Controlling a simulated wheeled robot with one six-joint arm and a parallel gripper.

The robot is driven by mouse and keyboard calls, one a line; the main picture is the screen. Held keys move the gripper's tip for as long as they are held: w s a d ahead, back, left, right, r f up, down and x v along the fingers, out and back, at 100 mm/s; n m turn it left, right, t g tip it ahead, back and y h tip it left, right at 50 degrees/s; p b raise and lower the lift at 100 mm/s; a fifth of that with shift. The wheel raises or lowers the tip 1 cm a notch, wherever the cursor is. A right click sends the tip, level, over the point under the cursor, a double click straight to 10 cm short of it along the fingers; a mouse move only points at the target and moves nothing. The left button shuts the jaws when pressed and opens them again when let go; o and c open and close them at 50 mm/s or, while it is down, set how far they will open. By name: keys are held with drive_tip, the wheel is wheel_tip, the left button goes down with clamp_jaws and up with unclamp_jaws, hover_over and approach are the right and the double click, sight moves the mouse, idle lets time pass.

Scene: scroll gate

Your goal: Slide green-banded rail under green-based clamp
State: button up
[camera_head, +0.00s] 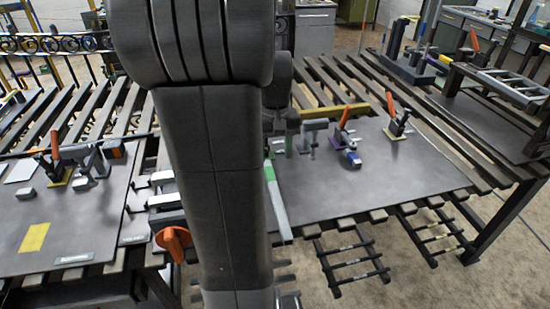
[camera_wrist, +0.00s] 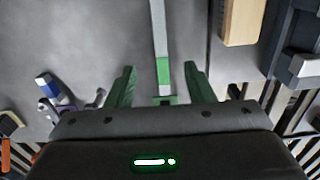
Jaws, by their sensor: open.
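The green-banded rail (camera_head: 278,203) lies on the grey plate beside my arm, a long thin bar with a green band. In the wrist view the rail (camera_wrist: 159,35) runs between my spread fingers, its green band (camera_wrist: 163,70) level with their tips. My gripper (camera_wrist: 161,72) is open, with a finger on each side of the rail; I cannot tell any contact. A small green piece (camera_wrist: 165,100) shows at the rail's near end, partly hidden by my gripper. A grey-green clamp-like part (camera_head: 311,134) stands beyond the rail; whether it is the green-based clamp is unclear.
A purple-based clamp (camera_head: 345,137) with an orange handle stands right, beside a blue-banded block (camera_head: 352,158). A yellow-based clamp (camera_head: 397,124) stands farther right. The plate's front right (camera_head: 390,190) is clear. A tan block (camera_wrist: 242,22) lies right in the wrist view.

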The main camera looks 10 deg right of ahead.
sight(275, 190)
wheel_tip(275, 190, down, 14)
drive_tip(key=shift+r, duration=0.1)
idle(0.4)
clamp_jaws()
unclamp_jaws()
wheel_tip(275, 190, up, 14)
idle(0.6)
